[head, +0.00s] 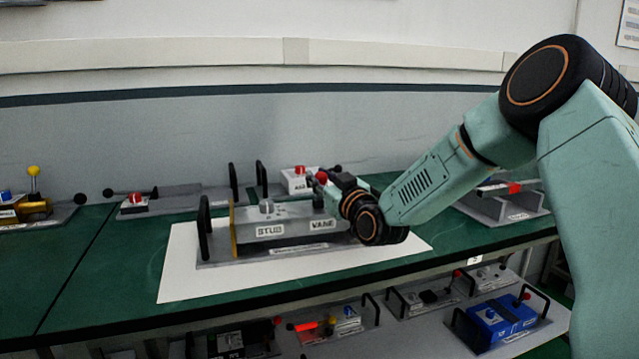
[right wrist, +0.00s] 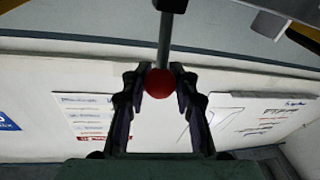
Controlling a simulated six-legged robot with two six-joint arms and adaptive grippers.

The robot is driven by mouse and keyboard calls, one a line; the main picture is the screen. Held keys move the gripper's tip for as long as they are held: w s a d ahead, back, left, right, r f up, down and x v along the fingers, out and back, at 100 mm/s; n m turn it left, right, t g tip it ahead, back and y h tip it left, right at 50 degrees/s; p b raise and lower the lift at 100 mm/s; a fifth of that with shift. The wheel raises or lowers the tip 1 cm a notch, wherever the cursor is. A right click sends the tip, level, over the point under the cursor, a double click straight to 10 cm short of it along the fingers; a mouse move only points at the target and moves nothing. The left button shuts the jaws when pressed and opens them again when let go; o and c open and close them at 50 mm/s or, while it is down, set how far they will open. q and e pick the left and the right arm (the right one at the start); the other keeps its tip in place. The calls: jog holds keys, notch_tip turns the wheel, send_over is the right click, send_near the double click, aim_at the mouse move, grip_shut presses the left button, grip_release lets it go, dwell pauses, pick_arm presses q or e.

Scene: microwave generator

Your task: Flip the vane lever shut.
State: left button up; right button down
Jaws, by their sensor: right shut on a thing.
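The grey microwave unit (head: 290,238) has STUB and VANE labels on its front and a grey knob (head: 267,206) on top at the STUB side. It stands on a white sheet (head: 185,270). The vane lever's red ball (head: 321,177) is above the VANE end. In the right wrist view the red ball (right wrist: 160,82) sits at the end of a grey rod (right wrist: 166,40), between the fingertips. My right gripper (right wrist: 160,88) is shut on this ball; my wrist hides the unit's right end in the head view. My left gripper is not in view.
Other devices stand along the back of the green bench (head: 110,265), including a red-knobbed one (head: 135,203) and a yellow-knobbed one (head: 33,190). A grey device (head: 505,208) is at the right. A lower shelf holds a blue box (head: 502,318) and several more devices.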

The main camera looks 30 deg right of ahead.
aim_at(324, 182)
jog(key=shift+s+a+f+t+b, duration=0.15)
jog(key=shift+s+f+t+b, duration=0.4)
jog(key=shift+b, duration=0.3)
jog(key=shift+w+r, duration=0.1)
jog(key=shift+r, duration=0.05)
jog(key=c, duration=1.1)
grip_release()
jog(key=shift+o, duration=0.4)
jog(key=shift+r, duration=0.1)
jog(key=shift+s, duration=0.45)
jog(key=v, duration=0.4)
jog(key=shift+s, duration=0.4)
jog(key=shift+v, duration=0.85)
